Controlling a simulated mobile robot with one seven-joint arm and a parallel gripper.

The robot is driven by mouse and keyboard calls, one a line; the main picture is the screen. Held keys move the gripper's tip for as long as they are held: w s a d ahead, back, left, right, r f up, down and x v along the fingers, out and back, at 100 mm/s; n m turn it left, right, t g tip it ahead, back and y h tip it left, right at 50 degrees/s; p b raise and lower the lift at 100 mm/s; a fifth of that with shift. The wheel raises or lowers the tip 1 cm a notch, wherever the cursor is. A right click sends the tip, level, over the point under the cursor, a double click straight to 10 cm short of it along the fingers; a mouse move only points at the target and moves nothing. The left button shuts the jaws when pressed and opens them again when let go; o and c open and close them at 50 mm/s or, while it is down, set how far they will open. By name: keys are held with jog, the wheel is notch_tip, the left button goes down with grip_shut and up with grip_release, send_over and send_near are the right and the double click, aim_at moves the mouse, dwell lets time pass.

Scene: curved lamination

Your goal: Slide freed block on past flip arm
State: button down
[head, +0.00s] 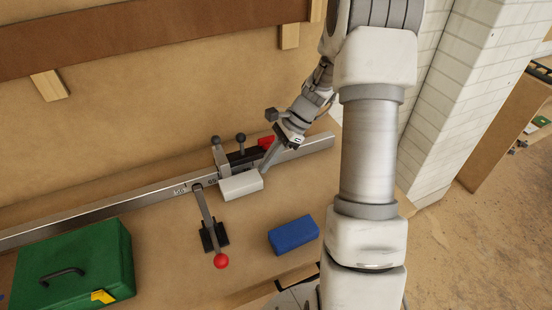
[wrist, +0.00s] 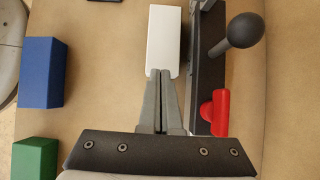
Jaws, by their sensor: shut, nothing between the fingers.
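The white block (head: 241,185) lies on the bench against the front of the dark stop fixture (head: 244,155). The flip arm (head: 208,212), a grey lever with a red ball, lies to the left of the block, its far end at the metal rail (head: 110,209). My gripper (head: 263,172) is shut and empty at the block's right end. In the wrist view my gripper's fingertips (wrist: 160,74) meet the near end of the white block (wrist: 164,40); they look touching. The fixture (wrist: 207,70) runs close along the block's right side there.
A blue block (head: 293,235) lies nearer the bench front. A green block (wrist: 35,158) shows at the wrist view's lower left. A green toolbox (head: 75,263) stands at left. The fixture carries dark knobs (wrist: 232,35) and a red part (wrist: 218,113).

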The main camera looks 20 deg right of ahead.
aim_at(239, 183)
jog(key=a, duration=0.6)
jog(key=shift+a, duration=0.3)
jog(key=shift+s+f, duration=0.1)
jog(key=shift+f, duration=0.7)
jog(key=shift+d, duration=0.1)
jog(key=shift+f, duration=0.1)
